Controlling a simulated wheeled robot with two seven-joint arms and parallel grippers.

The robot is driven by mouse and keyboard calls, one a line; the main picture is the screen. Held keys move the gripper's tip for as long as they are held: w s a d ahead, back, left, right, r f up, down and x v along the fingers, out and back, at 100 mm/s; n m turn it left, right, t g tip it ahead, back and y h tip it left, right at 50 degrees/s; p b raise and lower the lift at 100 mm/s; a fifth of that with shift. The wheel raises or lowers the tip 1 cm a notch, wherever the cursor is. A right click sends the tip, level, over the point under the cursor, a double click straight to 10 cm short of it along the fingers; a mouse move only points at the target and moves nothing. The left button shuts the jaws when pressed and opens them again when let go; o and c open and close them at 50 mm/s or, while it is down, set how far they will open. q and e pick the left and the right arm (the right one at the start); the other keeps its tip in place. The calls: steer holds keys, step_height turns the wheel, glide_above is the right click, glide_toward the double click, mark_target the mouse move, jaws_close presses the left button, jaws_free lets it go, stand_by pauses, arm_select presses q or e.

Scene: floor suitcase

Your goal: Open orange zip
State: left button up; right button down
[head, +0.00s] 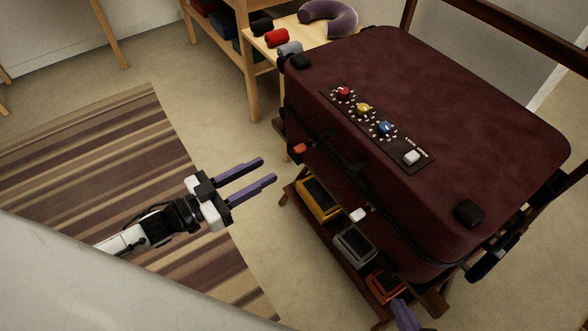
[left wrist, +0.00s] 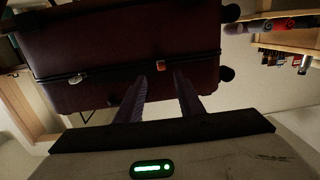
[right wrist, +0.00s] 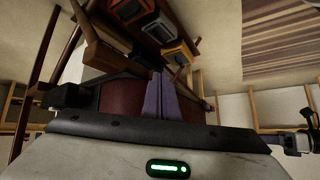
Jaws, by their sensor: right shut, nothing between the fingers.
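The maroon suitcase (head: 440,100) lies on a dark wooden stand. A small orange zip pull (head: 300,148) is on its front side, near the left end of the seam; it also shows in the left wrist view (left wrist: 160,65). A white zip pull (head: 357,215) is further right on the same seam, and it shows in the left wrist view (left wrist: 77,78). My left gripper (head: 267,169) is open and empty, in front of the suitcase and apart from the orange zip, pointing towards it. My right gripper (right wrist: 160,78) is shut and empty, low by the suitcase's near right corner; only its purple fingers show in the head view (head: 404,315).
Yellow (head: 318,200), grey (head: 355,246) and orange (head: 385,284) boxes sit on the stand's lower shelf. A dial panel (head: 375,125) is on the suitcase top. A small wooden table (head: 262,42) with a neck pillow (head: 328,18) stands behind. A striped rug (head: 110,180) covers open floor at left.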

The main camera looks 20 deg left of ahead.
mark_target(294, 151)
arm_select(q)
steer(key=shift+m+h, duration=0.4)
steer(key=shift+h, duration=0.1)
steer(key=b+x, duration=0.1)
steer(key=x, duration=0.9)
steer(key=shift+w+a+r+b, duration=0.1)
steer(key=shift+w+a+b, duration=0.1)
steer(key=shift+w+b, duration=0.2)
steer(key=shift+c, duration=0.2)
jaws_close()
